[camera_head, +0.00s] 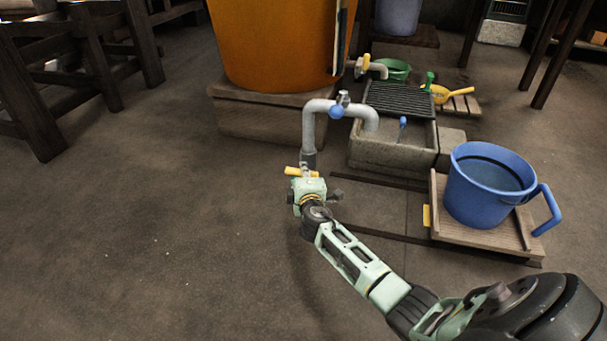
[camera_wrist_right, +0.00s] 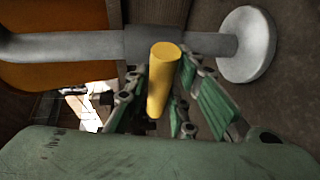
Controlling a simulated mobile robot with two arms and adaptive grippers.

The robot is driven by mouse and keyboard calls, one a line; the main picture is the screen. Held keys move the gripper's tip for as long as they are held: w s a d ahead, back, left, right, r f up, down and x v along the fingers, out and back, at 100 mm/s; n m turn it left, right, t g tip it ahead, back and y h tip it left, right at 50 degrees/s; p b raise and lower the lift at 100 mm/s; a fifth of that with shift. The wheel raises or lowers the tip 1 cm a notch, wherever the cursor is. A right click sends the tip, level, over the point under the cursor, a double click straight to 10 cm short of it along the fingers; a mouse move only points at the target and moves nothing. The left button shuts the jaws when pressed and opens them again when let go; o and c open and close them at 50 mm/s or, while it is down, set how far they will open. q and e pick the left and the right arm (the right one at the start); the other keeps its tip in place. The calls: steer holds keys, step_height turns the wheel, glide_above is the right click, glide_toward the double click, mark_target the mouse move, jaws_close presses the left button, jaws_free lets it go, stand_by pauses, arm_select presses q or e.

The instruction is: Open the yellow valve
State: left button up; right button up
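The yellow valve handle (camera_head: 296,171) is a short bar low on the grey standing pipe (camera_head: 309,130). In the right wrist view, the yellow handle (camera_wrist_right: 160,85) points towards the camera from a dark grey collar (camera_wrist_right: 152,42) on the pipe. My right gripper (camera_head: 306,180) is at the handle, with its green fingers spread on either side of it. Small gaps seem to show between fingers and handle; contact is hard to tell. The gripper hides part of the valve in the head view. My left gripper is not in view.
The pipe bends over a stone basin (camera_head: 390,155) and carries a blue knob (camera_head: 336,112). An orange tank (camera_head: 275,45) with another yellow-handled tap (camera_head: 366,63) stands behind. A blue bucket (camera_head: 485,190) sits on a wooden board at the right. The floor at left is clear.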

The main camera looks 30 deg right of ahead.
jaws_close()
steer(key=shift+f+m, duration=0.1)
steer(key=shift+m, duration=0.2)
steer(key=shift+f+m+t+b, duration=0.15)
steer(key=shift+m+t+b, duration=0.5)
steer(key=shift+m, duration=0.25)
steer(key=m, duration=0.1)
steer(key=m+t, duration=0.1)
steer(key=m, duration=0.1)
steer(key=shift+a+m+t+h, duration=0.1)
steer(key=shift+m+t+h, duration=0.2)
steer(key=shift+h, duration=0.1)
steer(key=m+h, duration=0.1)
steer(key=m, duration=0.2)
steer(key=m+t+h, duration=0.1)
steer(key=m, duration=0.1)
steer(key=shift+w+a+m, duration=0.1)
steer(key=shift+w+m, duration=0.05)
steer(key=shift+m, duration=0.25)
steer(key=shift+m+h, duration=1.2)
steer(key=shift+m, duration=1.1)
steer(key=shift+m+h, duration=0.3)
steer(key=shift+m, duration=0.3)
